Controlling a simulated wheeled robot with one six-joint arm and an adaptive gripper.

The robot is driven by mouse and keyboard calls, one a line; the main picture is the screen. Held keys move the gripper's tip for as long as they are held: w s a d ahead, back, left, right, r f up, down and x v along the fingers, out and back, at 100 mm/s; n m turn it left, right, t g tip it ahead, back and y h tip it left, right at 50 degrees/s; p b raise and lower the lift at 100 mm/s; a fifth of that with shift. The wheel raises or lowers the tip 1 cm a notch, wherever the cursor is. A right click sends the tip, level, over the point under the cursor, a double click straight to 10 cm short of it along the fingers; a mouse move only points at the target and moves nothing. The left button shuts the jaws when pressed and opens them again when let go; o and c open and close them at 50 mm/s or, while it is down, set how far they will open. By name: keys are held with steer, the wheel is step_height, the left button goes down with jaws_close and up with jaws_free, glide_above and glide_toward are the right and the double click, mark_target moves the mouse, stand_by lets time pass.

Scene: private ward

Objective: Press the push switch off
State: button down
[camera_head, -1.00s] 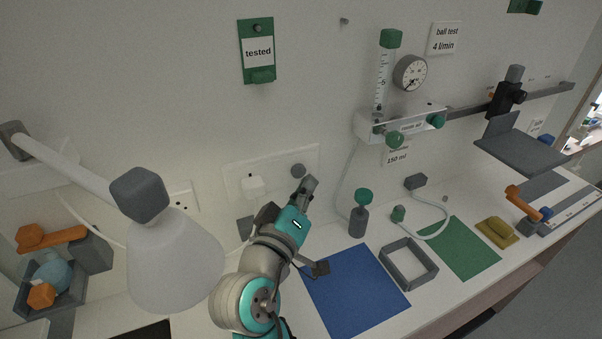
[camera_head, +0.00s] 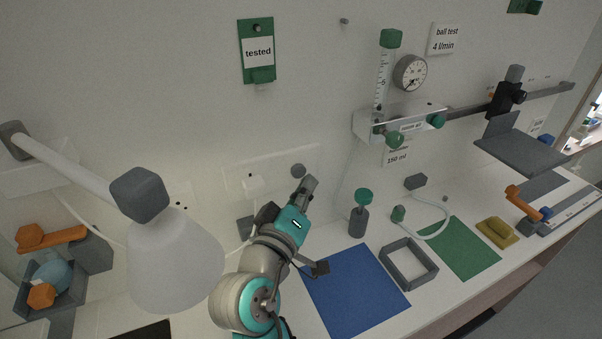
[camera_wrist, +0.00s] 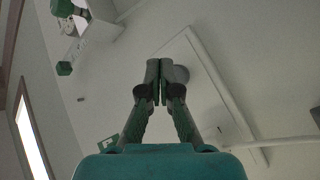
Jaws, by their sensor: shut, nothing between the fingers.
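The push switch appears to be the round grey button (camera_head: 298,170) at the right end of a pale wall plate (camera_head: 270,172) in the head view. In the wrist view a grey round piece (camera_wrist: 183,74) shows just behind my fingertips, partly covered by them. My gripper (camera_head: 309,183) is shut and empty, its tips just below and right of the button in the head view. In the wrist view its two fingers (camera_wrist: 160,68) meet side by side. Whether the tips touch the button cannot be told.
A white lamp (camera_head: 175,255) on a wall arm hangs left of my arm. A white plug (camera_head: 252,184) sits on the plate.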

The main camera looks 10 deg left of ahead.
steer(key=shift+w+a, duration=0.1)
steer(key=shift+w+a, duration=0.15)
steer(key=shift+w, duration=0.1)
steer(key=shift+w+a, duration=0.25)
steer(key=shift+w, duration=0.15)
stand_by(0.8)
steer(key=shift+s, duration=0.15)
steer(key=shift+s+d, duration=0.5)
steer(key=shift+s, duration=0.15)
steer(key=s+d, duration=0.3)
steer(key=s, duration=0.2)
steer(key=shift+d, duration=0.2)
stand_by(0.4)
